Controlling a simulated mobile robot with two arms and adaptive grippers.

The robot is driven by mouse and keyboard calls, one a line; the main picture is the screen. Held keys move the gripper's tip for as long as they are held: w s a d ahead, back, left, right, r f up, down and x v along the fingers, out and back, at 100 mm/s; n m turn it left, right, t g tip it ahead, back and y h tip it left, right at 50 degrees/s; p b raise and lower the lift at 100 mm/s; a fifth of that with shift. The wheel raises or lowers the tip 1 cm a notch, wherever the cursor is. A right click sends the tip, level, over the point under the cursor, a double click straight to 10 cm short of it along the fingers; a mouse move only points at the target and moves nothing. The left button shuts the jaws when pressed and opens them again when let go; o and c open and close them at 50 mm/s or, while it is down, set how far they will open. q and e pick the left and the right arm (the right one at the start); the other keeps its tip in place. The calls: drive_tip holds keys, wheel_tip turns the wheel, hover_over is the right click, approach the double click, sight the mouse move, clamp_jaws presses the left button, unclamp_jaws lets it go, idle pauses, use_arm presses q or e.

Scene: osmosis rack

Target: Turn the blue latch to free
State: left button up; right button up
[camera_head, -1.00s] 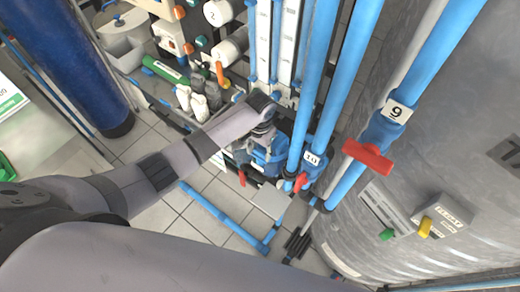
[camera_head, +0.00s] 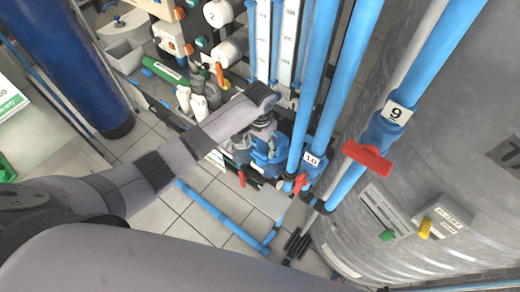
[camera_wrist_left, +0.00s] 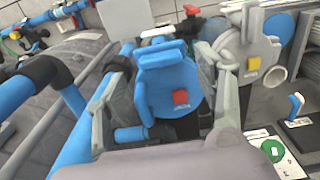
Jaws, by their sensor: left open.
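A blue housing (camera_wrist_left: 168,95) with a red square and a raised blue bar-shaped top (camera_wrist_left: 160,48) fills the middle of the left wrist view. It may carry the blue latch; I cannot tell which part turns. My left gripper (camera_wrist_left: 176,62) is open, with one grey finger on each side of the housing; contact is unclear. In the head view my left gripper (camera_head: 256,143) is at the end of the arm, partly hidden by the wrist, over the blue fitting (camera_head: 270,155) beside the pipes. A small blue lever (camera_wrist_left: 295,105) stands at the right in the wrist view. My right gripper is out of view.
Blue pipes stand close right of the gripper, with red handles at label 10 (camera_head: 300,183) and label 9 (camera_head: 367,157). A large grey tank (camera_head: 450,170) fills the right. A grey housing (camera_wrist_left: 252,60) stands beside the blue one. Tiled floor (camera_head: 200,225) lies open below.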

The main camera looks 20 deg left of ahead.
sight(260, 153)
use_arm(q)
wheel_tip(260, 153, up, 9)
drive_tip(key=shift+f, duration=0.2)
idle(0.5)
